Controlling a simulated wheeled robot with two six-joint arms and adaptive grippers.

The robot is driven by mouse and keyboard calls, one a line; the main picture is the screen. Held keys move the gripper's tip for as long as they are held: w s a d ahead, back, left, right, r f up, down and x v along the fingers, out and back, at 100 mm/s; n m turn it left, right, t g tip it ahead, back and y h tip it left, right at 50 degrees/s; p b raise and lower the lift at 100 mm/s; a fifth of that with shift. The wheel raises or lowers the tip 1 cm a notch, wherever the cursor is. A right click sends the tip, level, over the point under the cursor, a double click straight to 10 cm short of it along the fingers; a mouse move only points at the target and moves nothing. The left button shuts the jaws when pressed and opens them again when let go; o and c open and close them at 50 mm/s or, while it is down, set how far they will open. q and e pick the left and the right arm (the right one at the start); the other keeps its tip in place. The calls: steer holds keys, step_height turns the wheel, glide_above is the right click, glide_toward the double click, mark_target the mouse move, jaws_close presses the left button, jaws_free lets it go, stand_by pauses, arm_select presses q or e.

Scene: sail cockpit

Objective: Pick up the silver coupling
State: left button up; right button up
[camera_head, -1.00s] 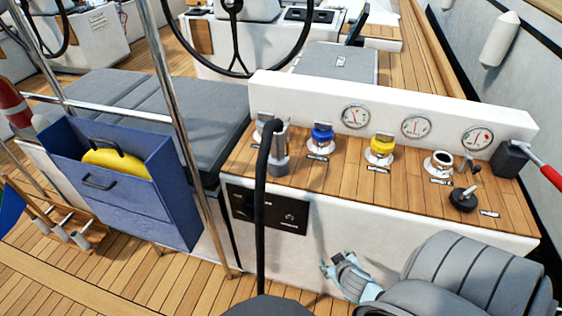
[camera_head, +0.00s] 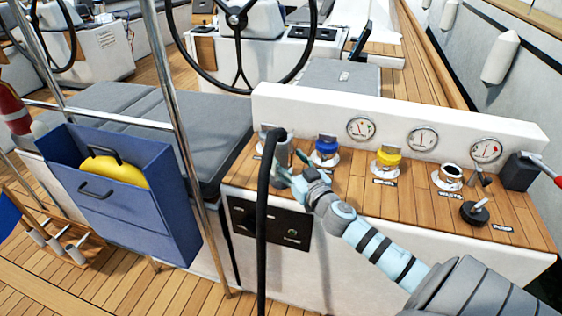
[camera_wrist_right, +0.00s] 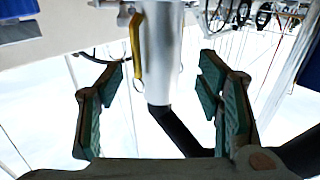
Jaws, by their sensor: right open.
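The silver coupling (camera_head: 284,152) stands on the wooden console top at the end of the black hose (camera_head: 263,215), partly hidden behind the hose and my fingers. My right gripper (camera_head: 289,175) is open, just beside the coupling on its near right side. In the right wrist view the coupling (camera_wrist_right: 161,55) is a bright metal cylinder seen between the two open green-padded fingers (camera_wrist_right: 162,80), with gaps on both sides. The black hose (camera_wrist_right: 185,135) bends away from its end. My left gripper is not in view.
A blue-capped fitting (camera_head: 325,149), a yellow-capped fitting (camera_head: 386,160) and an open silver fitting (camera_head: 450,176) line the console to the right. A white gauge panel (camera_head: 300,112) rises behind. A blue bin (camera_head: 130,205) and a steel post (camera_head: 183,130) stand left.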

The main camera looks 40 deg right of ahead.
steer(key=w, duration=0.1)
steer(key=w+p, duration=0.1)
steer(key=w, duration=0.2)
steer(key=shift+w+d, duration=0.15)
steer(key=shift+d, duration=0.2)
steer(key=shift+w+f, duration=0.1)
jaws_close()
step_height(320, 180, up, 10)
steer(key=p, duration=0.7)
step_height(320, 180, up, 10)
steer(key=p, duration=0.4)
glide_above(285, 156)
steer(key=w, duration=0.2)
step_height(285, 156, up, 3)
steer(key=p, duration=0.2)
steer(key=shift+d+p, duration=0.15)
steer(key=shift+p, duration=0.2)
